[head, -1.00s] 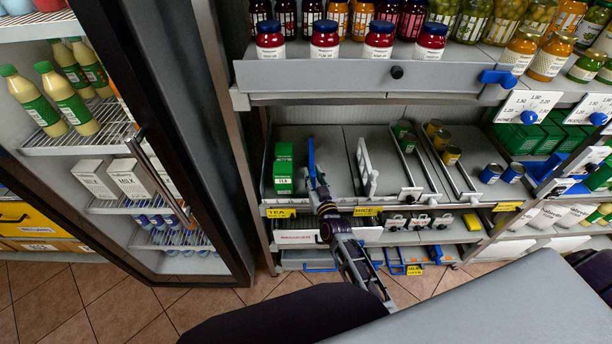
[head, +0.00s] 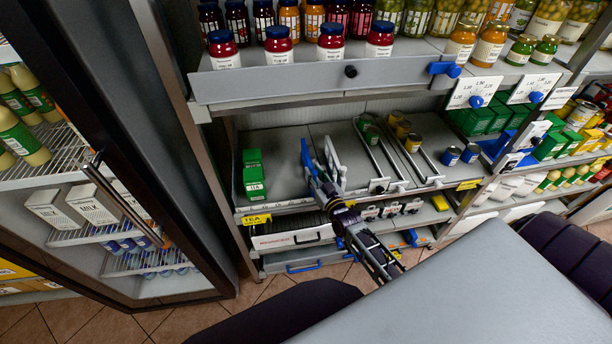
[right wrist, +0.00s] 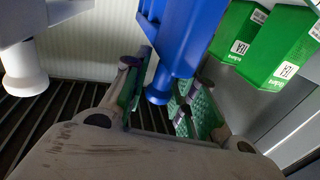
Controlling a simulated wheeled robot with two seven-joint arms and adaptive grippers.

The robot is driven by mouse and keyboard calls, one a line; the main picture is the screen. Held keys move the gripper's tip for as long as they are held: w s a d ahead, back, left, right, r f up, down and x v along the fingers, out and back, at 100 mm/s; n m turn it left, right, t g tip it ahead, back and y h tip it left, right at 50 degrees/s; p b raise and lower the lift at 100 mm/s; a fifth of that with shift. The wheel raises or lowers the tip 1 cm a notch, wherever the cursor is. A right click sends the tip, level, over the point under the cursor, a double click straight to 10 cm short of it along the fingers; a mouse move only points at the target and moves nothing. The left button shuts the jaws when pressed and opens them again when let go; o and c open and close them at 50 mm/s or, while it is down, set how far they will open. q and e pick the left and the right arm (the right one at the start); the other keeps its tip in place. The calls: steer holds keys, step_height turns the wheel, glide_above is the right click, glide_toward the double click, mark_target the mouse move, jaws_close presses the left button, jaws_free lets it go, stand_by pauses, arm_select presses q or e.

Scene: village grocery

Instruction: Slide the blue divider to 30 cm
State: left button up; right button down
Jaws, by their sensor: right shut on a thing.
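The blue divider (head: 306,158) stands upright on the middle shelf, between the green tea boxes (head: 253,176) and a white divider (head: 333,162). It is closer to the white divider. My right gripper (head: 322,188) is at the front end of the blue divider and shut on it. In the right wrist view the blue divider (right wrist: 188,35) comes down between my fingers, with tea boxes (right wrist: 284,50) to the right and a white divider (right wrist: 25,65) to the left. I cannot read a centimetre scale. My left gripper is out of view.
Cans (head: 403,130) stand between rails farther right on the shelf. A fridge door (head: 130,140) stands to the left. Bare shelf (head: 282,155) lies between the tea boxes and the blue divider.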

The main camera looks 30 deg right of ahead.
steer(key=shift+s+d+f, duration=0.15)
steer(key=shift+d, duration=0.1)
steer(key=c, duration=1.4)
jaws_free()
steer(key=shift+s, duration=0.1)
steer(key=shift+s+a, duration=0.15)
steer(key=shift+s, duration=5.7)
